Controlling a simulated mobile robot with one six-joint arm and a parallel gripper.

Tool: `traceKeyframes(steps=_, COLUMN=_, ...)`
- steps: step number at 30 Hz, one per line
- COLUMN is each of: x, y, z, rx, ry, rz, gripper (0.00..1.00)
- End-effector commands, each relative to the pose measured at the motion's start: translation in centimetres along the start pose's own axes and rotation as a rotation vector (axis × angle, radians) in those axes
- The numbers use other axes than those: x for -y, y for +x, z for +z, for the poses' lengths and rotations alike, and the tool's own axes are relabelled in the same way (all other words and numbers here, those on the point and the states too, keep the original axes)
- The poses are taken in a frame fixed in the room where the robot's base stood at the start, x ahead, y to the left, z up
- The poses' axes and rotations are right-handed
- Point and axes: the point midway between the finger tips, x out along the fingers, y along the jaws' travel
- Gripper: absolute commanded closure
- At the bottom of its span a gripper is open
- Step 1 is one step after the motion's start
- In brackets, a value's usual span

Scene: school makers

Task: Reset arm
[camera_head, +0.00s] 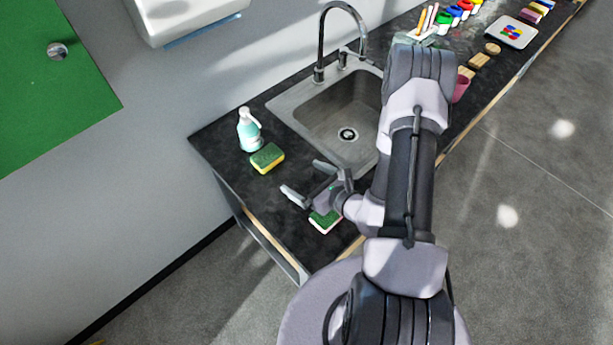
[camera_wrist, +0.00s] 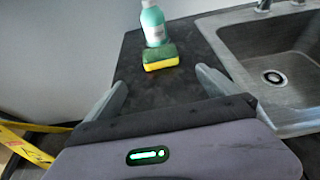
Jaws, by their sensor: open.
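My gripper (camera_head: 307,181) is open and empty above the left end of the dark counter, in front of the sink. Its two grey fingers are spread wide in the wrist view (camera_wrist: 160,92), with only bare counter between them. A yellow and green sponge (camera_head: 267,158) lies beyond the fingers, apart from them; it also shows in the wrist view (camera_wrist: 160,57). A second sponge, green and pale (camera_head: 324,220), lies on the counter close by my gripper and is partly hidden by it in the head view. My arm reaches over the counter's front edge.
A soap bottle (camera_head: 248,131) stands behind the yellow and green sponge. The sink (camera_head: 340,115) with its tall faucet (camera_head: 321,40) is at the middle. Paint jars (camera_head: 455,14), a white tray (camera_head: 511,32) and a pink cup (camera_head: 460,88) stand farther right. A dispenser (camera_head: 185,15) hangs on the wall.

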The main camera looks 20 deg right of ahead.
Motion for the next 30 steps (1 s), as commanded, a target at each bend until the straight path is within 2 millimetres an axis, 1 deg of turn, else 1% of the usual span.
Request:
traceKeyframes(steps=4, x=0.0, y=-0.7, z=0.0, rx=0.0, ry=0.0, rz=-0.001, gripper=0.0)
traceKeyframes(steps=16, x=0.0, y=-0.6, z=0.0, rx=0.001, ry=-0.001, rz=0.001, gripper=0.0)
traceKeyframes(steps=17, x=-0.1, y=-0.6, z=0.2, rx=0.004, ry=-0.005, rz=0.006, gripper=0.0)
traceKeyframes(steps=19, x=-0.9, y=-0.3, z=2.2, rx=0.033, ry=-0.042, rz=0.058, gripper=0.0)
traceKeyframes(steps=20, x=-1.7, y=-0.1, z=3.7, rx=0.055, ry=-0.075, rz=0.103, gripper=0.0)
traceKeyframes(steps=22, x=-5.0, y=-0.2, z=8.7, rx=0.121, ry=-0.197, rz=0.263, gripper=0.0)
traceKeyframes(steps=23, x=-7.1, y=-0.7, z=11.0, rx=0.148, ry=-0.27, rz=0.353, gripper=0.0)
traceKeyframes(steps=24, x=-10.3, y=-1.9, z=13.7, rx=0.175, ry=-0.387, rz=0.484, gripper=0.0)
traceKeyframes(steps=25, x=-12.8, y=-3.2, z=15.4, rx=0.187, ry=-0.487, rz=0.583, gripper=0.0)
traceKeyframes(steps=26, x=-15.0, y=-4.7, z=16.5, rx=0.19, ry=-0.592, rz=0.676, gripper=0.0)
traceKeyframes(steps=27, x=-17.6, y=-7.0, z=17.4, rx=0.181, ry=-0.741, rz=0.788, gripper=0.0)
traceKeyframes(steps=29, x=-20.5, y=-10.5, z=17.6, rx=0.146, ry=-0.981, rz=0.926, gripper=0.0)
traceKeyframes(steps=30, x=-21.5, y=-12.7, z=17.3, rx=0.108, ry=-1.153, rz=0.991, gripper=0.0)
